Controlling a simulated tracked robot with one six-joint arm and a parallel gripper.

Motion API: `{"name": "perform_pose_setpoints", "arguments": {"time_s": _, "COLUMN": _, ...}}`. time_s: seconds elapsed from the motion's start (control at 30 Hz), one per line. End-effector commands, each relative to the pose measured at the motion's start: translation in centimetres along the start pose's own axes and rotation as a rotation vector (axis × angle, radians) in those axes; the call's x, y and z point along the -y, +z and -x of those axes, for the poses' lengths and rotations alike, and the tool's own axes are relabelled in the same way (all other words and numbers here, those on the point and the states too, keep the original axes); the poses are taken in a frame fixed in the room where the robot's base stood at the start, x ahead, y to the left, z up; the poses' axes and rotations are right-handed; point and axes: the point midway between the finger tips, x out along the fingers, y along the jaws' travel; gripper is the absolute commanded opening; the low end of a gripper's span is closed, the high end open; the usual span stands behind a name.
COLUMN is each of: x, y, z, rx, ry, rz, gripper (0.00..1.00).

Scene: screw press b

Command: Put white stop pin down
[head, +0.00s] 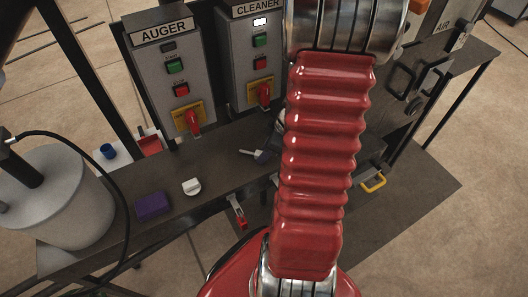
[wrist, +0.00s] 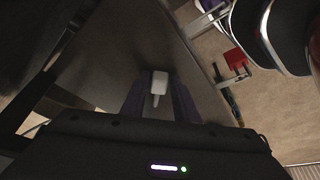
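The white stop pin (wrist: 159,82) shows in the wrist view between the two purple fingertips of my gripper (wrist: 159,92). It has a blocky white head and a thinner stem towards the palm. The fingers close against it from both sides. In the head view the pin's white end (head: 248,153) sticks out to the left of a bluish finger, over the dark bench (head: 222,172). Most of my gripper is hidden behind my red arm there. How high the pin is above the bench I cannot tell.
A white round knob-like piece (head: 192,187) and a purple block (head: 153,206) lie on the bench at left. A grey cylinder (head: 62,205) stands at far left. The auger (head: 174,75) and cleaner (head: 250,55) boxes rise behind. A red tag (head: 239,213) hangs at the front edge.

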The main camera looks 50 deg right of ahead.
Motion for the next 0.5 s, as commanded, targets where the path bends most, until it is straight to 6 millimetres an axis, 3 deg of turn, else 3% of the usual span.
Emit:
{"name": "perform_pose_setpoints", "arguments": {"time_s": 0.17, "x": 0.0, "y": 0.0, "z": 0.02, "rx": 0.0, "ry": 0.0, "rz": 0.0, "gripper": 0.39}}
{"name": "perform_pose_setpoints", "arguments": {"time_s": 0.5, "x": -0.03, "y": -0.08, "z": 0.28, "rx": 0.0, "ry": 0.001, "rz": 0.0, "gripper": 0.39}}
